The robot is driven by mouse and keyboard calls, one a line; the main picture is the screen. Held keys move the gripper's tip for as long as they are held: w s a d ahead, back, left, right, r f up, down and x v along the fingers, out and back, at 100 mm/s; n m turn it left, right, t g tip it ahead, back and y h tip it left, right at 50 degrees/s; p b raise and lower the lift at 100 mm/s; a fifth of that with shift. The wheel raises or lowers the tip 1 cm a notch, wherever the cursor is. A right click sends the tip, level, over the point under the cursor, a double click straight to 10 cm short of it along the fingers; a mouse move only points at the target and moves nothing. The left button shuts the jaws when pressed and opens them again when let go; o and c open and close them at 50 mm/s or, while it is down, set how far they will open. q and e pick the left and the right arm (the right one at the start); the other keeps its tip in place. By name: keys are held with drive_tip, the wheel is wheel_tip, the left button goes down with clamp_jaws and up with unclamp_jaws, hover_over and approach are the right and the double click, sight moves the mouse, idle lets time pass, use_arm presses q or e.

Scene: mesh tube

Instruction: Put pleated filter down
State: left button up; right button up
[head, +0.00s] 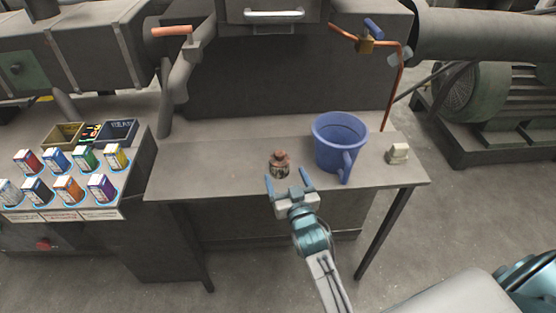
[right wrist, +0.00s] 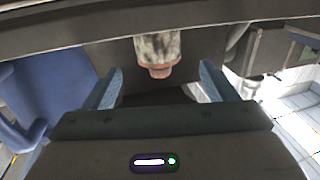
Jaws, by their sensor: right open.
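The pleated filter (head: 279,164), a small piece with a copper-brown top and a mottled grey body, stands upright on the grey workbench (head: 215,178). In the right wrist view the filter (right wrist: 158,47) shows pale mottled sides and a copper-coloured end. My right gripper (head: 287,182) is open, just in front of the filter in the head view. In the right wrist view its two fingers (right wrist: 160,78) are spread wide, with the filter beyond and between their tips and nothing held. My left gripper is not in view.
A blue mug (head: 338,142) stands right of the filter; it also shows in the right wrist view (right wrist: 45,95). A small beige block (head: 398,153) sits near the bench's right end. Several coloured boxes (head: 72,188) and bins stand at left. The bench left of the filter is clear.

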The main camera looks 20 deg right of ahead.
sight(282, 167)
drive_tip(key=w, duration=0.4)
drive_tip(key=shift+w+d, duration=0.15)
drive_tip(key=shift+d, duration=0.1)
drive_tip(key=w, duration=0.1)
drive_tip(key=w+p, duration=0.1)
drive_tip(key=w, duration=0.3)
drive_tip(key=shift+d+r, duration=0.2)
drive_tip(key=shift+d, duration=0.05)
drive_tip(key=shift+w+f, duration=0.1)
drive_tip(key=shift+w, duration=0.05)
drive_tip(key=c, duration=1.1)
drive_tip(key=shift+r+p, duration=0.2)
drive_tip(key=shift+p, duration=0.1)
drive_tip(key=shift+c, duration=0.2)
